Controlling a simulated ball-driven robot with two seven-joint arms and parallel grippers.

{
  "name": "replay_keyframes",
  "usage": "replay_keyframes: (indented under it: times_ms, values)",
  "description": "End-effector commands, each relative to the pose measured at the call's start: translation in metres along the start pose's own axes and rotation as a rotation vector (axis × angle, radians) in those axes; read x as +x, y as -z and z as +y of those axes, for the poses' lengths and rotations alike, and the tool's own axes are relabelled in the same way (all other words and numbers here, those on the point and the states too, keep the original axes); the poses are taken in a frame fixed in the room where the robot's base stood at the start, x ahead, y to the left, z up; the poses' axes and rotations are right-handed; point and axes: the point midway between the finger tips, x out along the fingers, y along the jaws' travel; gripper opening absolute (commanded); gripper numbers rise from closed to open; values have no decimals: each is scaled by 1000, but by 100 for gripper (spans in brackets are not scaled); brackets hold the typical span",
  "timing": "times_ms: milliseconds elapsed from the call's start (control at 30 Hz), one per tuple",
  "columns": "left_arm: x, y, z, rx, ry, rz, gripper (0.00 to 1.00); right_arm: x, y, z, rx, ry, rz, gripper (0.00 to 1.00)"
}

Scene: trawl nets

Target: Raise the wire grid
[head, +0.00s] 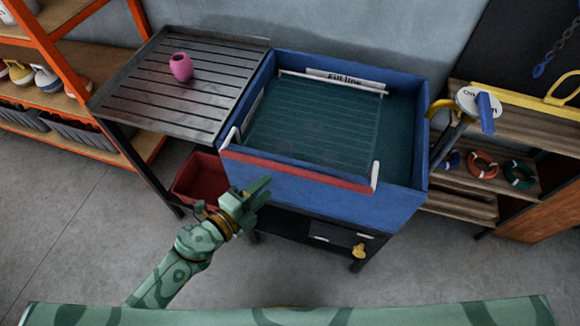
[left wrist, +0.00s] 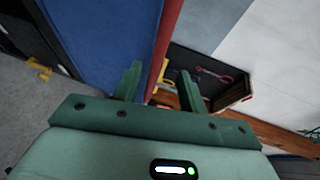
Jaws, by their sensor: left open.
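The wire grid (head: 312,118) lies in the dark water inside the blue tank (head: 310,196). A white bar runs along its back, and white upright pieces (head: 375,174) show at its front corners. A red strip (head: 300,172) runs along the tank's front rim. My left gripper (head: 262,190) is open and empty, in front of the tank's front wall near its left end. In the left wrist view its two fingers (left wrist: 160,80) are apart, with the blue wall and red strip beyond them. My right gripper is not in view.
A ribbed metal draining table (head: 150,105) with a pink vase (head: 181,67) stands left of the tank. A red bin (head: 200,178) sits below it. Wooden shelves (head: 460,200) with ring-shaped items stand at right. A yellow valve (head: 359,251) hangs below the tank. The grey floor in front is open.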

Motion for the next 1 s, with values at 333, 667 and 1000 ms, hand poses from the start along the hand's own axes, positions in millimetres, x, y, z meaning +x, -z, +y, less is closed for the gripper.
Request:
replay_keyframes:
  times_ms: [333,667,1000]
  values:
    - [79,0,3,-2,-1,-1,41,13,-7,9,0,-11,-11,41]
    - [98,0,1,-1,-2,-1,41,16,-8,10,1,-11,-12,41]
    - [97,0,1,-1,-2,-1,0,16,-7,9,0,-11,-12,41]
